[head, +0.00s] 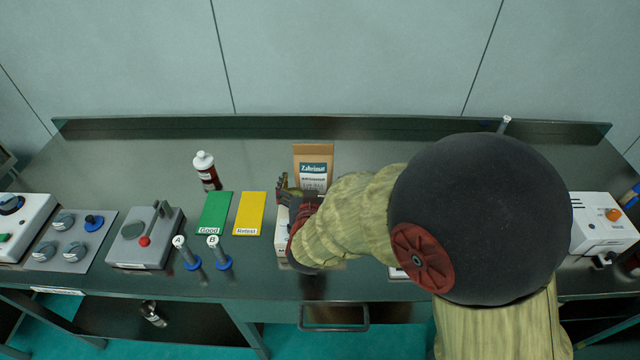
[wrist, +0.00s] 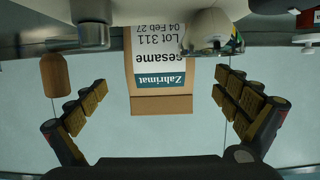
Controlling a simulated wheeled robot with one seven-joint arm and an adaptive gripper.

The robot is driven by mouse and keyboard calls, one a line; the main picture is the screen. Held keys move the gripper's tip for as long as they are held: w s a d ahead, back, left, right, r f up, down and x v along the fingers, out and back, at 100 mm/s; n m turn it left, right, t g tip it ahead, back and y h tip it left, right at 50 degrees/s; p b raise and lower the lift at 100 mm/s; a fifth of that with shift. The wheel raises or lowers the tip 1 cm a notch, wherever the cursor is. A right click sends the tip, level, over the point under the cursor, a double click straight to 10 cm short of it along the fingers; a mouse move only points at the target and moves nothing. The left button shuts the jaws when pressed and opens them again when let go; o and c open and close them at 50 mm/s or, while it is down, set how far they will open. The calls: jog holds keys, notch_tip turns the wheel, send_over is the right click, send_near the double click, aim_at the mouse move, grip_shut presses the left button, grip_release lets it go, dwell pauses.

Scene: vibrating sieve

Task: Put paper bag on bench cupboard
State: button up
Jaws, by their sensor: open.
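The paper bag (head: 313,155) is brown with a white label and a teal band reading Zahrimat. It stands upright on the dark bench top (head: 270,165), toward the back. My gripper (head: 297,192) is in front of the bag and partly covers its lower part. In the wrist view the picture is upside down, and the bag (wrist: 160,105) shows between the two open fingers (wrist: 160,88). No finger clearly touches it. Below the bench top is a front with a handle (head: 333,327), but I cannot tell whether this is the bench cupboard.
A white device (head: 281,238) is partly hidden by my gripper. Control boxes (head: 146,238) stand further left. My arm hides much of the right side.

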aim_at(313, 166)
jog(key=b+x, duration=0.2)
jog(key=x, duration=0.5)
jog(key=shift+w+f+b, duration=0.15)
jog(key=shift+w+b, duration=0.15)
jog(key=shift+w, duration=0.05)
jog(key=c, duration=0.3)
jog(key=c, duration=1.8)
